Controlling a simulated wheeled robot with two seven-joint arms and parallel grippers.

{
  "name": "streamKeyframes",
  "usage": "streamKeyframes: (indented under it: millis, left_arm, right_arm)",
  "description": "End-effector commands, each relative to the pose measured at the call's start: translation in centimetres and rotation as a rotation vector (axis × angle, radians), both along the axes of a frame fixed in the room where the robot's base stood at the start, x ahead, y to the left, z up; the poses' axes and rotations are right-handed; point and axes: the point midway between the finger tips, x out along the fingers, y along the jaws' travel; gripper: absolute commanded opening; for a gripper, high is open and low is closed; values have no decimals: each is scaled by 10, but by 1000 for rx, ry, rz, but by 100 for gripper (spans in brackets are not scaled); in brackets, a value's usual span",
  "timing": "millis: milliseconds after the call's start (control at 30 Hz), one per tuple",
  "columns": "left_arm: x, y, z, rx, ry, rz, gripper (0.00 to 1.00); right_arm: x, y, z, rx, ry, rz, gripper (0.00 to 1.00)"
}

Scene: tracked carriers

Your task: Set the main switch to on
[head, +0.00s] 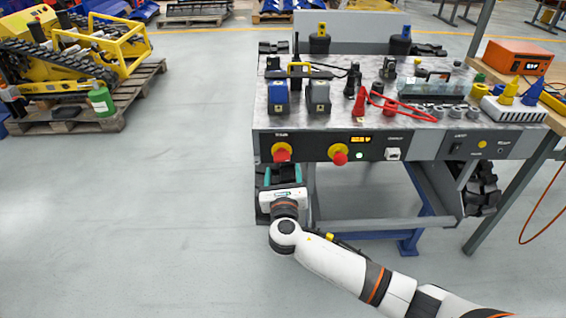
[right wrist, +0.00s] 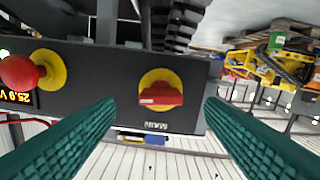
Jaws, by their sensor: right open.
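The main switch (head: 282,152) is a red rotary handle on a round yellow plate, at the left end of the dark front panel of the carrier. In the right wrist view the switch (right wrist: 160,97) is seen upside down, with its handle lying about horizontal and the label MAIN beside it. My right gripper (head: 283,173) is just in front of and below the switch in the head view. Its teal fingers are spread open, one on each side of the switch in the wrist view, with nothing between them touching the handle. My left gripper is not in view.
The carrier's metal top (head: 335,121) holds tools and blocks. A yellow tracked machine (head: 75,50) stands on a pallet at left. The floor between is clear.

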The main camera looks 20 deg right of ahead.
Motion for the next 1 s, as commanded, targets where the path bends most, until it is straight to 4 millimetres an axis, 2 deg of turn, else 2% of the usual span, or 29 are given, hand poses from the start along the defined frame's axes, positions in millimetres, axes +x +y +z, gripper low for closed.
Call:
streamKeyframes:
  millis: [100, 300, 500, 733, 1000]
  left_arm:
    - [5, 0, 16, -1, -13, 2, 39]
    - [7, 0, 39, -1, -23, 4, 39]
    - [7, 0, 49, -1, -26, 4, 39]
    - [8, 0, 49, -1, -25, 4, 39]
    - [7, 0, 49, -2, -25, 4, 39]
  right_arm:
    - [24, -7, -1, 0, -2, -1, 64]
    - [50, -14, -1, 0, -2, -1, 64]
    - [59, -16, 0, 3, -1, 1, 64]
    - [59, -17, 0, 3, -1, 1, 64]
    - [59, -17, 0, 2, 0, 1, 19]
